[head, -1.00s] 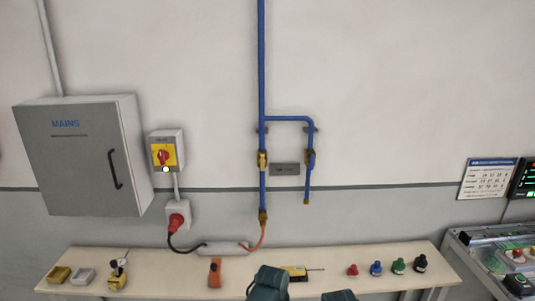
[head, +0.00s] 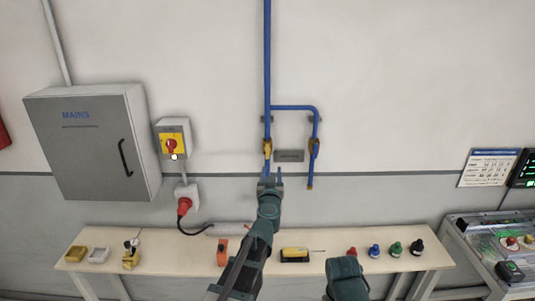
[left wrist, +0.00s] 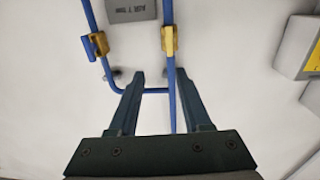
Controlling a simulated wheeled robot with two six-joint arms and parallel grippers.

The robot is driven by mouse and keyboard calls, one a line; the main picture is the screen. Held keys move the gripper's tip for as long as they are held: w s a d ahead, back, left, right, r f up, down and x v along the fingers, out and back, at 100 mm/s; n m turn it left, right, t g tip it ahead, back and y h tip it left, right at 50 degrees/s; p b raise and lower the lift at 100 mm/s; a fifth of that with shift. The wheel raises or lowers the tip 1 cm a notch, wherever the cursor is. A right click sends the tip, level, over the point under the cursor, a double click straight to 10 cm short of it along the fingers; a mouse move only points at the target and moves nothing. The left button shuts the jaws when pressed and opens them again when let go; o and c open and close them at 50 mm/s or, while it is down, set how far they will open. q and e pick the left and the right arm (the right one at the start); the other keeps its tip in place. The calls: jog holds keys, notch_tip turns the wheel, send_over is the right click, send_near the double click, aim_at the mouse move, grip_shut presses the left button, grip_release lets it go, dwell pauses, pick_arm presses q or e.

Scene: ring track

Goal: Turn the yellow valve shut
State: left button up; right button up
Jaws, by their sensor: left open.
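The yellow valve (head: 267,148) is on the long vertical blue pipe on the wall, its handle lying along the pipe. In the left wrist view, which is turned upside down, the yellow valve (left wrist: 169,40) is beyond the fingertips. My left gripper (head: 271,177) is just below the valve in the head view. Its two fingers (left wrist: 160,76) are open and apart, empty, with the pipe showing between them. They do not appear to touch the valve. My right gripper is out of view; only part of that arm shows.
A blue-handled valve (head: 314,149) sits on the branch pipe to the right. A grey label plate (head: 289,156) is between the pipes. A red-and-yellow switch (head: 171,144) and grey mains cabinet (head: 88,145) are at left. A bench (head: 180,245) with small items runs below.

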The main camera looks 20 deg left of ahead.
aim_at(267, 151)
pick_arm(q)
jog(key=shift+n+y, duration=0.3)
jog(key=shift+y, duration=0.2)
jog(key=x, duration=0.9)
jog(key=a+f+x, duration=0.1)
jog(key=x, duration=0.4)
jog(key=shift+s+a, duration=0.1)
jog(key=shift+a, duration=0.05)
grip_shut()
